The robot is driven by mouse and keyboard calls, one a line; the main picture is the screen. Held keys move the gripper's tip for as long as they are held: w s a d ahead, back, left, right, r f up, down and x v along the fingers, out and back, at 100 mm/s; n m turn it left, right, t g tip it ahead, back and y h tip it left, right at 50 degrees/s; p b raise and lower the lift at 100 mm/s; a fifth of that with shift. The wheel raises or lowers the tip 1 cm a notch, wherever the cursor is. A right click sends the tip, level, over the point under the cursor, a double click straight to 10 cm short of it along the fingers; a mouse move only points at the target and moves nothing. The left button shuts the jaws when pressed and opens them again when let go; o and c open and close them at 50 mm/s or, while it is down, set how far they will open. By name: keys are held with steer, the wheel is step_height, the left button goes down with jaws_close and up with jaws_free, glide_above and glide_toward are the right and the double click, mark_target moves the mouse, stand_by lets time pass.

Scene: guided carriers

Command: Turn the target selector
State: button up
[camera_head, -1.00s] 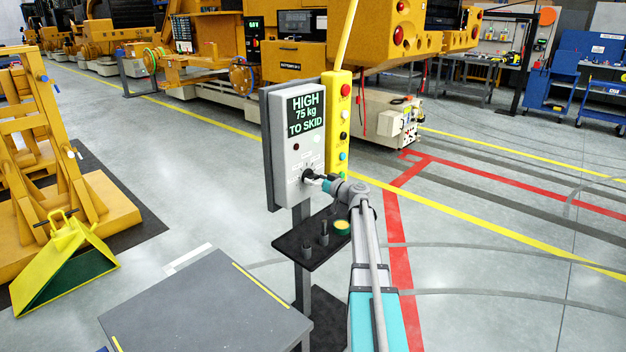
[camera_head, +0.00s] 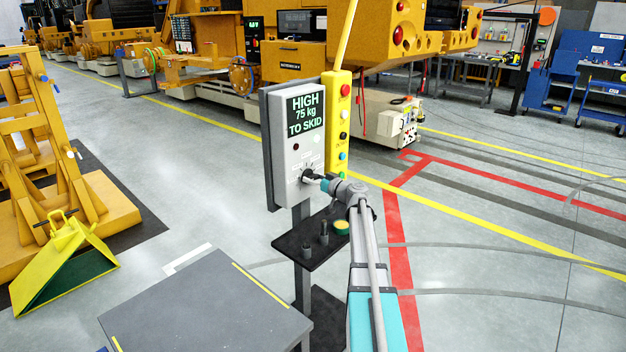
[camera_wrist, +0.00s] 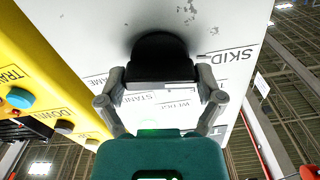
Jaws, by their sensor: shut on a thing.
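The target selector is a dark round knob (camera_wrist: 158,58) on the face of a grey control box (camera_head: 282,160). Labels around the knob in the wrist view include SKID, WEDGE and STAND, with another partly hidden one ending in "AME". My gripper (camera_wrist: 160,85) is shut on the knob, one finger on each side. In the head view my gripper (camera_head: 314,177) reaches the lower part of the box from the right, and the knob is mostly hidden there. The box's screen (camera_head: 306,115) reads HIGH, 75 kg, TO SKID.
A yellow push-button pendant (camera_head: 338,130) hangs close at the box's right side. A dark shelf (camera_head: 298,250) with small posts and a yellow-green button sits below the box. A grey table (camera_head: 205,310) stands in front. A yellow-green wedge (camera_head: 65,262) lies at left.

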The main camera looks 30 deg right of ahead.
steer(key=shift+m, duration=0.3)
steer(key=m, duration=0.3)
steer(key=shift+m, duration=2.1)
steer(key=o, duration=0.9)
steer(key=shift+c, duration=0.2)
steer(key=v, duration=1.2)
